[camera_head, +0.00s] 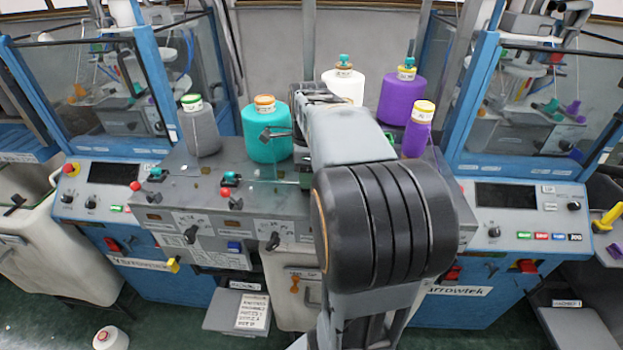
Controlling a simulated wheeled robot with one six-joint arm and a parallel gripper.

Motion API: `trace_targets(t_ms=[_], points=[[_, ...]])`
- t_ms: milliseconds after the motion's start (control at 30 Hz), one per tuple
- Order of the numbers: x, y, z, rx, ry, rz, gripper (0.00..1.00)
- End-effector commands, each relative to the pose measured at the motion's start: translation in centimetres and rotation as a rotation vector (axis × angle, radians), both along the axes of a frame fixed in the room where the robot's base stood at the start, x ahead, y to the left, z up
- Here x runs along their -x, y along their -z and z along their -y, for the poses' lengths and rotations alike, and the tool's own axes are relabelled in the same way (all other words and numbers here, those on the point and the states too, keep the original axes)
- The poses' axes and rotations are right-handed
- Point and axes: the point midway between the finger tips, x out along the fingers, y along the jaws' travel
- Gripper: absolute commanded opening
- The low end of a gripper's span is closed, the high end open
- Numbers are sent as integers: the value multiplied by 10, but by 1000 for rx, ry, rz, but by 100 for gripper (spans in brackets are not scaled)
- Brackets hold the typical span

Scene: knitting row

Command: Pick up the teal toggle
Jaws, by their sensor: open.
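A small teal toggle (155,173) with dark parts sits on the left end of the grey console top, near a red knob. Another small teal piece (389,138) shows just right of my arm, partly hidden by it; I cannot tell what it is. My gripper (270,134) is open above the console in front of the teal yarn cone, to the right of the toggle and apart from it. My forearm hides part of the console's middle and right.
A grey cone (198,128), teal cone (266,148), white cone (343,88) and purple cone (401,98) stand at the back of the console (190,190). Red knobs (228,178) and levers stick up from it. Blue-framed machines flank it.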

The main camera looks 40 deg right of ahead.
Motion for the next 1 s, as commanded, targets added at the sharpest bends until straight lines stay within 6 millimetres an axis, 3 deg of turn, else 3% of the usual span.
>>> trace_targets(t_ms=[333,800,1000], points=[[0,6,0,0,0,0,46],[0,6,0,0,0,0,2],[0,6,0,0,0,0,2]])
